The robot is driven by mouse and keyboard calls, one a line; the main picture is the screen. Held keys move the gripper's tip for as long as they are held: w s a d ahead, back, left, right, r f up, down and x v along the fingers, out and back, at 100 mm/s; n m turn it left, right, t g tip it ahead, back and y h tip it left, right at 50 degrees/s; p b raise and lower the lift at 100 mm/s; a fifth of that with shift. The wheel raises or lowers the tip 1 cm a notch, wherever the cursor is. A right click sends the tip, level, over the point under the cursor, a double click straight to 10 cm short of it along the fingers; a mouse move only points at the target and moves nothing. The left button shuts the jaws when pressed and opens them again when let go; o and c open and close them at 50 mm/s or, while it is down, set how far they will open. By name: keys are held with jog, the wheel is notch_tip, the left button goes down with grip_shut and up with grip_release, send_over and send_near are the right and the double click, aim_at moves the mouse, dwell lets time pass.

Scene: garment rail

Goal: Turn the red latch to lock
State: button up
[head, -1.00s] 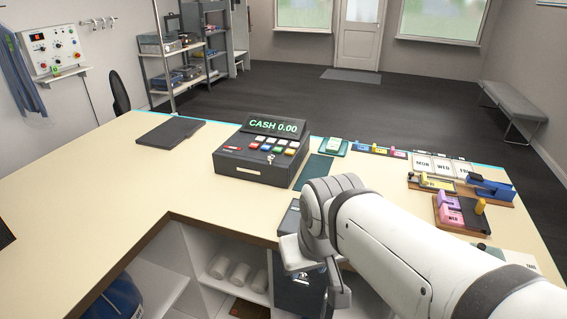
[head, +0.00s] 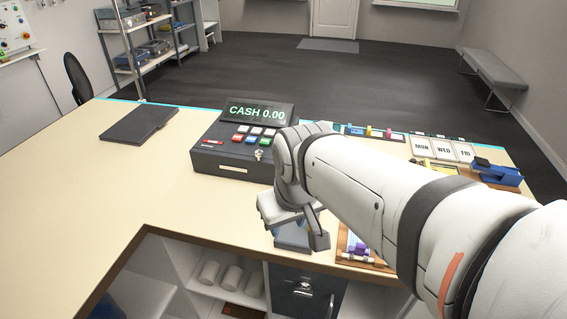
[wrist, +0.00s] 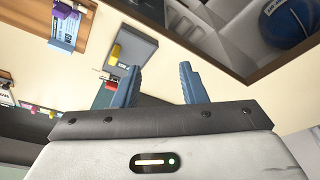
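A small red piece (wrist: 112,85) shows in the wrist view beside the grey box (wrist: 136,48) with a yellow knob (wrist: 115,55). It may be the red latch; my left finger partly covers it, and I cannot tell which way it is turned. My gripper (wrist: 160,68) is open, with nothing between its two blue-grey fingers. The left fingertip overlaps the edge of the grey box in the picture; whether it touches is unclear. No red latch is clear there.
The cash register (head: 236,158) stands on the L-shaped counter (head: 90,215). A dark folder (head: 138,123) lies at left. Day blocks (head: 443,149) and a blue device (head: 497,173) stand at right. Below the counter are a dark cabinet (head: 292,292) and shelves with rolls. The left counter top is mostly clear.

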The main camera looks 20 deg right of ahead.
jog(key=w+d+f+n+g+b, duration=0.1)
jog(key=w+d+f+n, duration=0.2)
jog(key=w+d, duration=0.2)
jog(key=w+d+f+n+g+b, duration=0.1)
jog(key=w+d+f+n, duration=0.2)
jog(key=w, duration=0.8)
jog(key=w+d+f+n+g+b, duration=0.1)
jog(key=w+d+f+n, duration=0.3)
jog(key=w+d, duration=0.3)
jog(key=shift+w+d, duration=0.2)
jog(key=shift+w, duration=0.3)
jog(key=shift+w+d, duration=0.2)
jog(key=shift+w, duration=0.3)
jog(key=shift+d+f+n, duration=0.1)
jog(key=shift+f+n, duration=0.2)
jog(key=shift+f, duration=0.05)
notch_tip(320, 180, down, 7)
jog(key=shift+f+p, duration=0.15)
jog(key=shift+p, duration=0.4)
jog(key=shift+c, duration=0.6)
grip_shut()
